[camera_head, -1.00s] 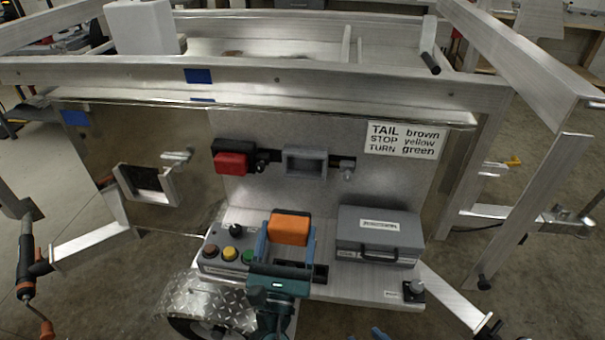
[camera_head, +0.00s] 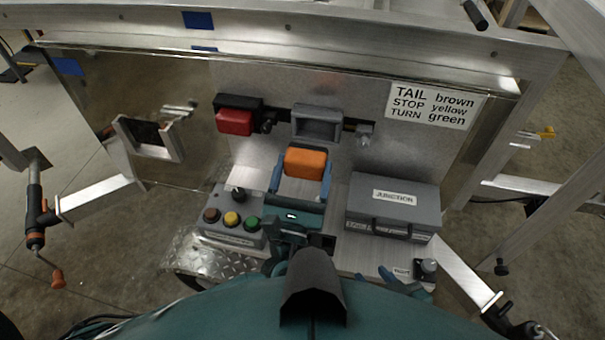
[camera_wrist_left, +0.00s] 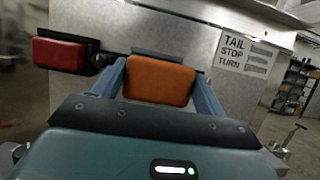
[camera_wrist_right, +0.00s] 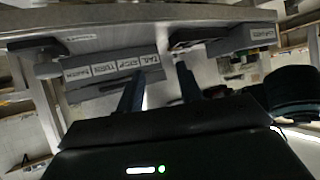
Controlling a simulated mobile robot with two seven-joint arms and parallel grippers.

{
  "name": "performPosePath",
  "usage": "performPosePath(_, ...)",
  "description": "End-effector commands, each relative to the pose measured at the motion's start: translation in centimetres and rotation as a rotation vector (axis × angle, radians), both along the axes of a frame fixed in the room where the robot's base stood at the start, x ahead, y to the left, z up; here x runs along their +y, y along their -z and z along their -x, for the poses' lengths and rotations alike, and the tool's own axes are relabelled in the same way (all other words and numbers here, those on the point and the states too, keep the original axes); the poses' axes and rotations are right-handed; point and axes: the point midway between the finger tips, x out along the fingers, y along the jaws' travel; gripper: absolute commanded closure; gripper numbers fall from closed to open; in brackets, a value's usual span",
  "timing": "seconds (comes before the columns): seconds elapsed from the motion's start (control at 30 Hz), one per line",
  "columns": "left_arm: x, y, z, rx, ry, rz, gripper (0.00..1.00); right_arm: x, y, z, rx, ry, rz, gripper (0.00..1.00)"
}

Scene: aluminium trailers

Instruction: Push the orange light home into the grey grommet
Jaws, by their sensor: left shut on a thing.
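The orange light (camera_head: 305,162) is held between the blue fingers of my left gripper (camera_head: 302,178), which is shut on its sides. It also shows in the left wrist view (camera_wrist_left: 160,80), face toward the camera. The grey grommet (camera_head: 318,110) is a rectangular frame on the metal panel, just above and behind the light. The light's top edge appears near the grommet's lower edge; I cannot tell whether they touch. In the left wrist view the light hides most of the grommet. My right gripper (camera_wrist_right: 160,90) is open and empty, low near the shelf's front right.
A red light (camera_head: 235,121) sits left of the grommet. A grey junction box (camera_head: 393,205) and a box with coloured buttons (camera_head: 231,217) stand on the shelf below. A wire label sign (camera_head: 432,107) is at upper right. The panel around the grommet is mostly clear.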

Motion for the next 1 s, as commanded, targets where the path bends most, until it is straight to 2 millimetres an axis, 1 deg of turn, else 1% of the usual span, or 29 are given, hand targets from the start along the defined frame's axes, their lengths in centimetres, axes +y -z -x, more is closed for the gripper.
performPosePath(0.03, -0.1, 0.0, -0.5, -0.005, -0.002, 0.002, 0.54, 0.1, 0.3, 0.0, -0.003, -0.002, -0.002, 0.64)
performPosePath(0.3, -0.6, 0.1, -3.1, -0.004, -0.001, 0.002, 0.54, 0.5, 0.9, -0.1, -0.018, -0.008, -0.023, 0.64)
performPosePath(0.5, -0.9, 0.0, -4.5, -0.003, -0.001, 0.002, 0.54, 0.6, 1.4, -0.1, -0.016, -0.005, -0.039, 0.64)
performPosePath(0.7, -1.0, -0.1, -5.1, -0.003, -0.001, 0.002, 0.54, 0.6, 1.5, -0.1, -0.015, -0.001, -0.047, 0.64)
performPosePath(1.0, -1.0, -0.2, -5.2, -0.002, -0.001, 0.002, 0.54, 0.6, 1.3, -0.2, -0.019, 0.008, -0.055, 0.64)
